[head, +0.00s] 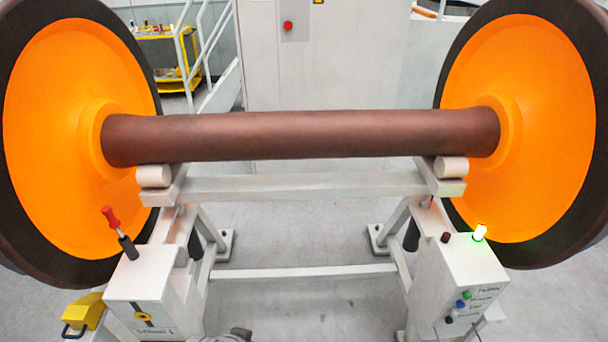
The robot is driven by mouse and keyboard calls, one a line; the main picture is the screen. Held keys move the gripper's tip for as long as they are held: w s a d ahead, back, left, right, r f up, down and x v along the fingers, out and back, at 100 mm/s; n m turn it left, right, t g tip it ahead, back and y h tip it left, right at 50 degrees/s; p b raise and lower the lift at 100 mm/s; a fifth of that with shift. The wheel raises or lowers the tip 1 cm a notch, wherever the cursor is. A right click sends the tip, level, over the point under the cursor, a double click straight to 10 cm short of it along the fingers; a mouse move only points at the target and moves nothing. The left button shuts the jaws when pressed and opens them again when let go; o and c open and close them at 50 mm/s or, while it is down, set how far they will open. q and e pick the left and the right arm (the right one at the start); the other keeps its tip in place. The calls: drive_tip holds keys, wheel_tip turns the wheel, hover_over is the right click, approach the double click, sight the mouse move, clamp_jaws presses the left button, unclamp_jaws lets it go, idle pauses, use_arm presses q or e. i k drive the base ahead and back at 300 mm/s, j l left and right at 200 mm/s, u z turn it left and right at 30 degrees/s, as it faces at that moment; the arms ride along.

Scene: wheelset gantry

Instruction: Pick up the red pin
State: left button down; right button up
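The red pin (110,216) is at the left, above the top of the white left stand box (145,272). It has a red grip and a thin grey shaft that runs down into a dark sleeve (128,247) on the box. It leans with its red end up and to the left. Nothing is touching its red end.
A wheelset with orange wheels (548,130) and a brown axle (300,135) rests on rollers above the stand. A right box (445,275) carries a lit green lamp (480,233) and buttons. A yellow block (84,312) sits at lower left.

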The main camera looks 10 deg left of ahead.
sight(115, 223)
drive_tip(key=u, duration=1.9)
